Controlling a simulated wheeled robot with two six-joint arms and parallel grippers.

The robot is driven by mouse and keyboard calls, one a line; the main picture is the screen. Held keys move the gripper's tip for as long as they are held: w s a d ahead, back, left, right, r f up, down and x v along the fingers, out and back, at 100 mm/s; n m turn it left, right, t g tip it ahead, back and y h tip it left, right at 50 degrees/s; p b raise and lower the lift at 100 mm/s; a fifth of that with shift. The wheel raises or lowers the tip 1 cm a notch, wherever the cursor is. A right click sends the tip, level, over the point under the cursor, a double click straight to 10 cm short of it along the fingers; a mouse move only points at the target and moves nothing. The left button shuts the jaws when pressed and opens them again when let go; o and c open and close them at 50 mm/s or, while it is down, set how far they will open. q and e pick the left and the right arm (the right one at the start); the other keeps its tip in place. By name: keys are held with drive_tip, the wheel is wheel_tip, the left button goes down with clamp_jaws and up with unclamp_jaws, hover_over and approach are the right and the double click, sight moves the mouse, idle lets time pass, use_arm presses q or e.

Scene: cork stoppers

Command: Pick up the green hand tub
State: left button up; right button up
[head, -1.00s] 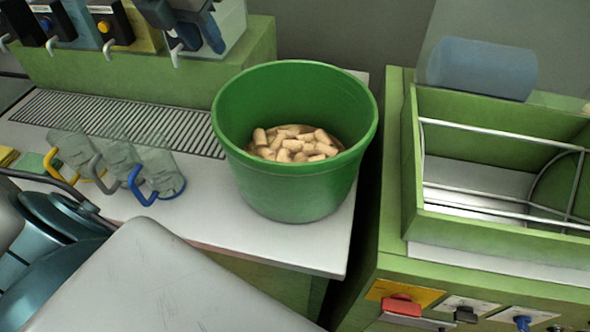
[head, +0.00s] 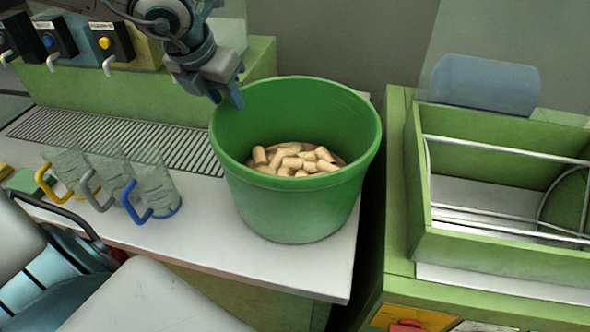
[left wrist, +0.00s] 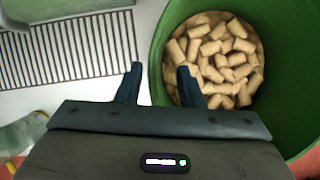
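The green hand tub (head: 295,210) stands upright on the white counter and holds several cork stoppers (head: 295,160). My left gripper (head: 232,97) is at the tub's back-left rim, pointing down. In the left wrist view my left gripper (left wrist: 161,72) is open, with one finger outside the tub wall and the other over the inside. The green tub (left wrist: 158,55) rim passes between the two fingers there, and the corks (left wrist: 215,55) lie below. I cannot tell whether either finger touches the wall. My right gripper is not in view.
Glass mugs with yellow, grey and blue handles (head: 150,195) stand left of the tub, by a drain grille (head: 120,135). Taps (head: 60,50) line the back left. A green box with metal rails (head: 500,235) stands right, across a gap.

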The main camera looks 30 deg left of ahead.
sight(228, 101)
use_arm(q)
drive_tip(key=x, duration=0.3)
drive_tip(key=shift+w, duration=0.2)
drive_tip(key=shift+s, duration=0.1)
clamp_jaws()
idle(1.2)
